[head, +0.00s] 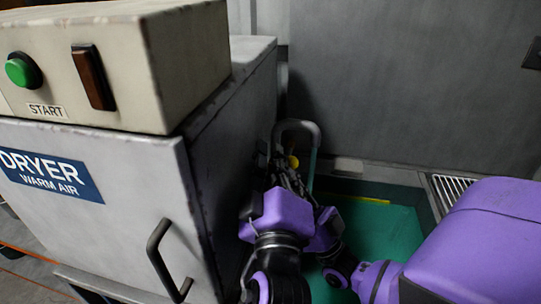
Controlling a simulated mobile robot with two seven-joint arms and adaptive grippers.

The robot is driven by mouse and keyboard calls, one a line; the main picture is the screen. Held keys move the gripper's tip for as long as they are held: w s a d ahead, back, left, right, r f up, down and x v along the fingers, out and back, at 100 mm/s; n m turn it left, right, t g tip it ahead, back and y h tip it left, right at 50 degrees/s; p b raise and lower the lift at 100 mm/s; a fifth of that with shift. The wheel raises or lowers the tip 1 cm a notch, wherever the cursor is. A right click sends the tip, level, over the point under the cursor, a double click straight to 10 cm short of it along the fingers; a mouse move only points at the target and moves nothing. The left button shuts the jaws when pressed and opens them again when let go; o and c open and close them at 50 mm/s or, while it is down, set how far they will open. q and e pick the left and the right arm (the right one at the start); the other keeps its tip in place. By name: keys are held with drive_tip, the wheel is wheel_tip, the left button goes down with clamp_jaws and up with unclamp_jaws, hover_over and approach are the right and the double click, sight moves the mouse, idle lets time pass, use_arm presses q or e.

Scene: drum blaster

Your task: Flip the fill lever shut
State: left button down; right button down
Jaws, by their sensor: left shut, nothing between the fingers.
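A grey bent tube (300,126), shaped like an upturned hook, stands behind the dryer's right side. A small yellow knob (293,162) shows just below its bend. I cannot tell for certain which of these belongs to the fill lever. My left gripper (280,160) is shut and empty, with its dark fingers pointing up and away beside the tube and knob. It overlaps them in the picture, so I cannot tell whether it touches either. My purple arm parts hide what lies below. I cannot make out my right gripper.
The grey dryer (110,200), with its door handle (160,262) and control box (150,60), stands close on the left. A grey wall closes the back.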

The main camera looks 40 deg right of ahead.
use_arm(q)
drive_tip(key=shift+s+d+f, duration=0.2)
drive_tip(key=shift+f, duration=0.1)
use_arm(e)
drive_tip(key=shift+w+d+r, duration=0.15)
drive_tip(key=shift+d+r, duration=0.05)
drive_tip(key=shift+d, duration=0.05)
